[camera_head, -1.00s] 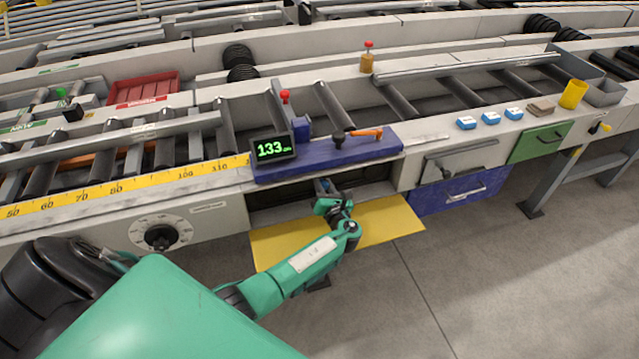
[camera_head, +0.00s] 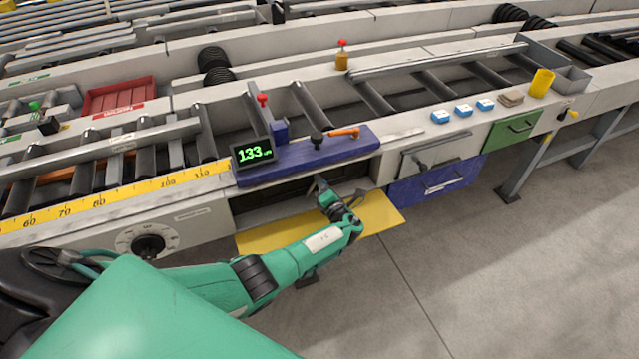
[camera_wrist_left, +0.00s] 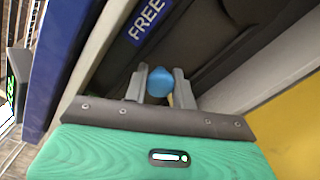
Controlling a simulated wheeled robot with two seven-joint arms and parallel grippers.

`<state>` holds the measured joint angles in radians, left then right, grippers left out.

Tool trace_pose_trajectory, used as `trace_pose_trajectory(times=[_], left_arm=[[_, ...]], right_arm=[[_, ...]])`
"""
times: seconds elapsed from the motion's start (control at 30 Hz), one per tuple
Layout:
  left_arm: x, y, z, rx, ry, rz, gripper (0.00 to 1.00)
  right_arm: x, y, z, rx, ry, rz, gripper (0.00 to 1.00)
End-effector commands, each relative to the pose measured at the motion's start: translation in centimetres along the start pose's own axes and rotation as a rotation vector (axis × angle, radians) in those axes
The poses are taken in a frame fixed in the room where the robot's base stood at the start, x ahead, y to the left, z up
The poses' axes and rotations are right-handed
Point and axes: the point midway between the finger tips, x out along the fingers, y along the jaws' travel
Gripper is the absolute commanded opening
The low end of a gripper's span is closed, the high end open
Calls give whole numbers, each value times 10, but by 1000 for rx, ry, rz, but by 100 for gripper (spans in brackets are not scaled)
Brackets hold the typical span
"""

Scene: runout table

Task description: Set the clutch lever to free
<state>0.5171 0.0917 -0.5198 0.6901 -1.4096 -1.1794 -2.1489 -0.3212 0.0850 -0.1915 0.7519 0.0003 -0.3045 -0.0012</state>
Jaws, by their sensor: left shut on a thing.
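The clutch lever shows as a blue rounded knob (camera_wrist_left: 159,82) in the left wrist view; its shaft is hidden. My left gripper (camera_wrist_left: 160,88) is shut on this knob, with one grey finger on each side. A blue label reading FREE (camera_wrist_left: 149,20) is just above the knob in that view. In the head view my left gripper (camera_head: 322,188) reaches into the dark recess under the blue panel (camera_head: 310,157), and the knob cannot be made out there. My right gripper is not in view.
A yellow plate (camera_head: 385,219) lies below the recess. The display (camera_head: 254,153) reads 133. An orange handle (camera_head: 344,132) sits on the blue panel. A dial (camera_head: 148,244) is at left, and blue and green drawers (camera_head: 512,130) are at right. Open floor lies in front.

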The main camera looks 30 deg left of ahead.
Motion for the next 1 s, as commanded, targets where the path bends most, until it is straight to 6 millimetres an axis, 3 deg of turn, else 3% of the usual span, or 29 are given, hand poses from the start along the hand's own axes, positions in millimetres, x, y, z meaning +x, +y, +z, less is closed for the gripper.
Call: trace_pose_trajectory(times=[0.47,0.5,0.6,0.87,1.0], left_arm=[[-1,-2,1,14,-1,-3,0],[-1,-2,1,14,-1,-3,30],[-1,-2,1,13,-1,-3,46],[-1,-2,1,13,0,-1,46],[-11,-2,1,13,0,-2,46]], right_arm=[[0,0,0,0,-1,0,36],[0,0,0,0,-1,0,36],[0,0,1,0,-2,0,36],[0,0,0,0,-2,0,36],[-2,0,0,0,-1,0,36]])
